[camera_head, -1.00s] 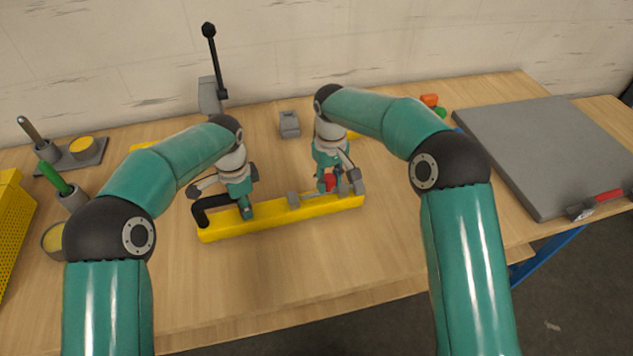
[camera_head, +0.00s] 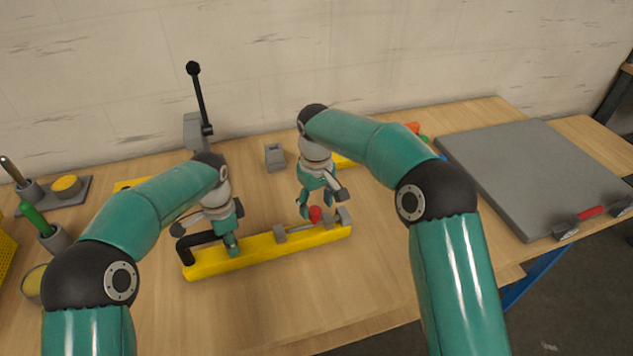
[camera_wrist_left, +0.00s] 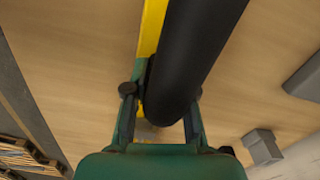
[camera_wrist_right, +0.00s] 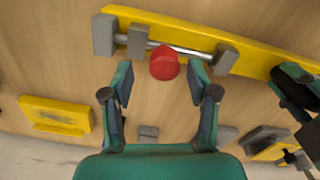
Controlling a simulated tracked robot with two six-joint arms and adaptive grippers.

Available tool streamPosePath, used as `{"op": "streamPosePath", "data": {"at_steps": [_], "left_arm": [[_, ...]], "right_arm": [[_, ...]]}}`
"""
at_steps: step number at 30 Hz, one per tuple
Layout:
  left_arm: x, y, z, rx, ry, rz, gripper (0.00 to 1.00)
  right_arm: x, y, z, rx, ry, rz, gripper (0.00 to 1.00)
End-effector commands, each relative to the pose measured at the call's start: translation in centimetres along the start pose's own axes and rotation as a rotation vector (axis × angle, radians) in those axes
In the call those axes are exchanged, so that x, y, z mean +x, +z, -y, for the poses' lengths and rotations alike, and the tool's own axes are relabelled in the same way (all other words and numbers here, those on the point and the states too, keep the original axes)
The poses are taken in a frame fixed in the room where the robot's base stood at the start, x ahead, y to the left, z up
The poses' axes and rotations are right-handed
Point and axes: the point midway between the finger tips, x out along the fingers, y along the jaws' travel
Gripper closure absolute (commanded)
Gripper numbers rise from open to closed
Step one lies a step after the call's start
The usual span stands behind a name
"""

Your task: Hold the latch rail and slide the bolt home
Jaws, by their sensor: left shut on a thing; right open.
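The latch rail (camera_head: 262,248) is a long yellow bar on the wooden table with a bent black handle (camera_head: 187,248) at its left end. My left gripper (camera_head: 232,247) is shut on the handle, whose thick black bar fills the space between the fingers in the left wrist view (camera_wrist_left: 195,60). The bolt (camera_head: 301,228) is a thin silver rod on the rail's right half, running between grey brackets, with a red knob (camera_head: 315,214). My right gripper (camera_head: 316,205) is open just behind the knob. In the right wrist view the knob (camera_wrist_right: 164,63) lies between and slightly beyond its fingertips.
A grey block (camera_head: 275,158) and a black-knobbed lever (camera_head: 200,100) stand behind the rail. Cups and a small tray (camera_head: 80,193) are at the left. A large grey plate (camera_head: 535,170) lies at the right. The table in front of the rail is clear.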

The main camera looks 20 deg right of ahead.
Motion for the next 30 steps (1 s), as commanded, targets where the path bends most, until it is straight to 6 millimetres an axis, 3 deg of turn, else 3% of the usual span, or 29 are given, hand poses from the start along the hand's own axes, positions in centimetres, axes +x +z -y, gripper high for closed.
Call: {"op": "streamPosePath", "data": {"at_steps": [6,12,18,28,29,30], "left_arm": [[0.0,-0.1,-0.1,0.001,0.000,-0.002,1.00],[0.0,-0.1,0.0,0.001,0.000,-0.002,1.00],[0.0,-0.1,0.0,0.000,0.000,-0.003,1.00],[-0.1,-0.1,0.0,0.000,0.000,-0.004,1.00],[-0.1,-0.1,0.0,0.000,0.000,-0.004,0.70],[-0.1,-0.1,0.0,0.000,0.000,-0.003,0.63]], "right_arm": [[-4.6,-0.2,-0.1,0.002,0.002,-0.006,0.41],[-7.6,-0.1,-0.1,0.001,0.002,-0.002,0.41],[-8.8,-0.1,-0.1,0.002,0.002,-0.001,0.41],[-8.8,-0.1,-0.1,0.002,0.002,0.000,0.41],[-8.8,-0.1,-0.1,0.002,0.002,0.000,0.41],[-8.8,-0.1,-0.1,0.002,0.002,0.000,0.41]]}}
